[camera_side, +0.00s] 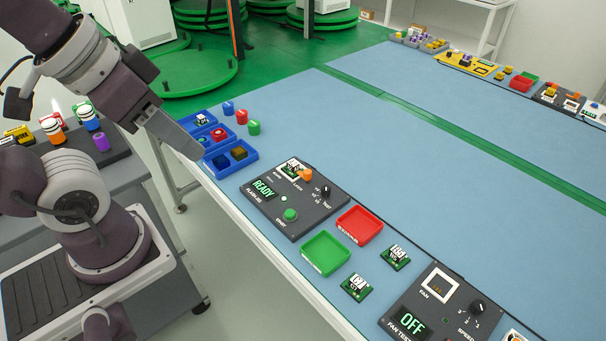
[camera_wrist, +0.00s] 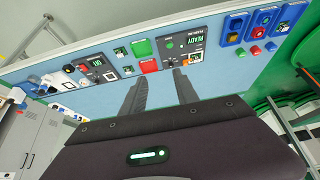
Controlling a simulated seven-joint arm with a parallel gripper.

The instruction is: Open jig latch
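The jig is a dark panel (camera_side: 270,222) labelled FLASH JIG, with a lit green READY display (camera_side: 264,190). At its back edge, a white-framed socket (camera_side: 293,168) holds what looks like a small board. An orange latch (camera_side: 306,174) sits at the socket's right side; whether it is closed I cannot tell. The panel also shows in the wrist view (camera_wrist: 180,53), beyond my fingertips. My gripper (camera_wrist: 160,84) has its two fingers apart with nothing between them. In the side view, my gripper (camera_side: 194,146) is up and left of the jig, in front of the blue bins.
Blue bins (camera_side: 230,170) with small parts and several coloured cylinders (camera_side: 241,117) stand left of the jig. A red tray (camera_side: 360,225), a green tray (camera_side: 325,266) and loose boards (camera_side: 356,287) lie to its right, before a fan tester (camera_side: 437,325).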

